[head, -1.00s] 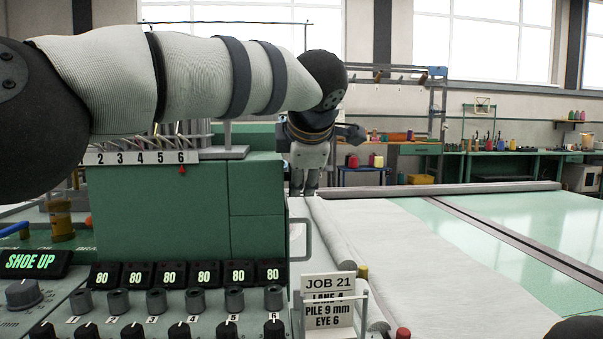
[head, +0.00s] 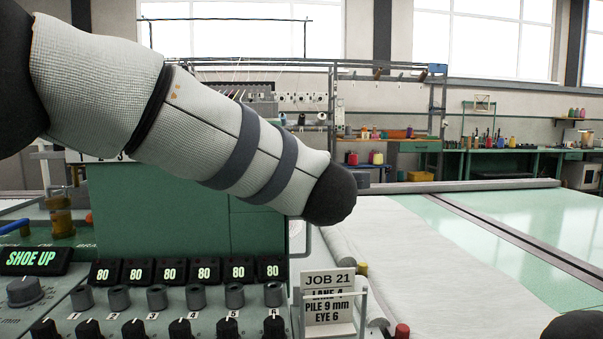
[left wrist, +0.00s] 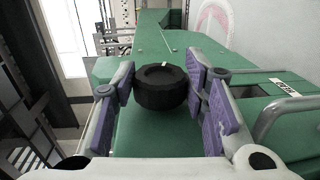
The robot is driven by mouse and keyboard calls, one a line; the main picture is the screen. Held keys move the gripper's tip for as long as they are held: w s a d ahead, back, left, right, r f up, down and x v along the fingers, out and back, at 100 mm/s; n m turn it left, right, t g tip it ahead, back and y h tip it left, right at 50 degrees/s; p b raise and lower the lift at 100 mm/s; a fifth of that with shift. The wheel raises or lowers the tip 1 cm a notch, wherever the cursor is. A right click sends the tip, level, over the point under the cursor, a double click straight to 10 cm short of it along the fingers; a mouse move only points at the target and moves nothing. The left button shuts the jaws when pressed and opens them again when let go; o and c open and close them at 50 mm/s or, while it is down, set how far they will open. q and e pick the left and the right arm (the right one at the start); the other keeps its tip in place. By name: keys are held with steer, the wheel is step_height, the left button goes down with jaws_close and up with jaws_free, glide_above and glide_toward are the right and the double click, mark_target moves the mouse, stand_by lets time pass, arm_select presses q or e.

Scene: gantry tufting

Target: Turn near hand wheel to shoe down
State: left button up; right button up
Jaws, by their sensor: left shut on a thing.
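In the left wrist view, a black round knob (left wrist: 161,88) stands on a green housing (left wrist: 150,130). I take it for the near hand wheel. My left gripper (left wrist: 163,88) is shut on it, one purple pad on each side. In the head view the gripper and knob are hidden; my left arm crosses in front of the green machine (head: 150,215). A lit display (head: 32,261) there reads SHOE UP. My right gripper is not in view.
The control panel has several 80 readouts (head: 170,272) and a grey dial (head: 24,291). A JOB 21 card (head: 328,296) stands beside it. White cloth (head: 410,250) covers part of the green table (head: 530,225) at right. A grey handle (left wrist: 290,115) is near the right finger.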

arm_select(q)
steer(key=shift+t, duration=0.3)
steer(key=o, duration=1.2)
steer(key=s, duration=0.4)
steer(key=s+d, duration=0.1)
steer(key=s, duration=0.3)
steer(key=s+d, duration=0.1)
steer(key=s, duration=0.2)
steer(key=shift+s+d+r, duration=0.15)
steer(key=shift+s+r, duration=0.1)
steer(key=shift+s, duration=0.15)
steer(key=shift+c, duration=0.7)
